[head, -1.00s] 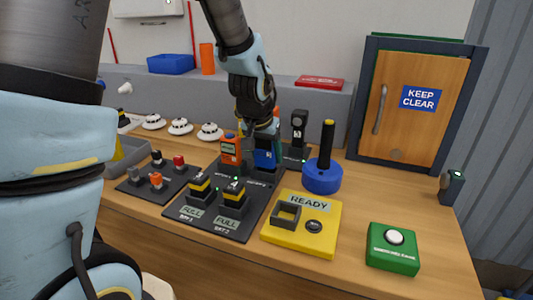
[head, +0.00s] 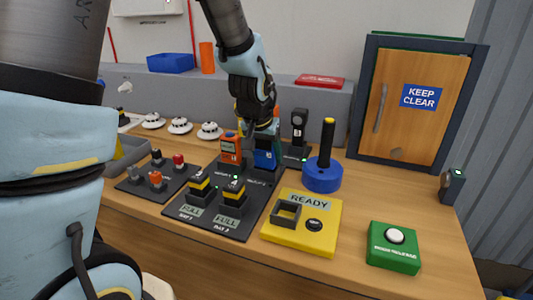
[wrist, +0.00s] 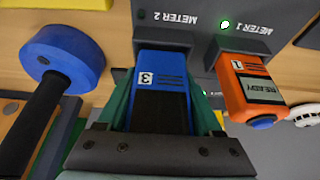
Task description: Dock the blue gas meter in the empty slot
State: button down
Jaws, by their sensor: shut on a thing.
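The blue gas meter (head: 265,157), marked 3, is held between the green-edged fingers of my gripper (wrist: 162,110). In the wrist view the blue meter (wrist: 163,75) has its far end at the dark slot marked METER 2; I cannot tell how deep it sits. The small light beside the METER 2 label looks dark. The orange meter (head: 231,148), marked 1, stands in the METER 1 slot beside it, with a green light lit (wrist: 225,24). The dark dock board (head: 225,215) carries both slots and two yellow-banded batteries in front.
A blue round base with a black post (head: 323,175) stands close to the right of the dock. A yellow READY panel (head: 300,225) and a green button box (head: 393,248) lie at front right. Several white domed detectors (head: 180,126) sit at the back left.

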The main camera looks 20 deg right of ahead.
jog(key=shift+f+b, duration=0.3)
jog(key=shift+f, duration=0.05)
jog(key=shift+c, duration=0.2)
grip_release()
jog(key=c, duration=0.4)
jog(key=shift+o, duration=1.3)
jog(key=shift+r+p, duration=2.75)
jog(key=shift+r, duration=0.8)
jog(key=shift+a, duration=0.1)
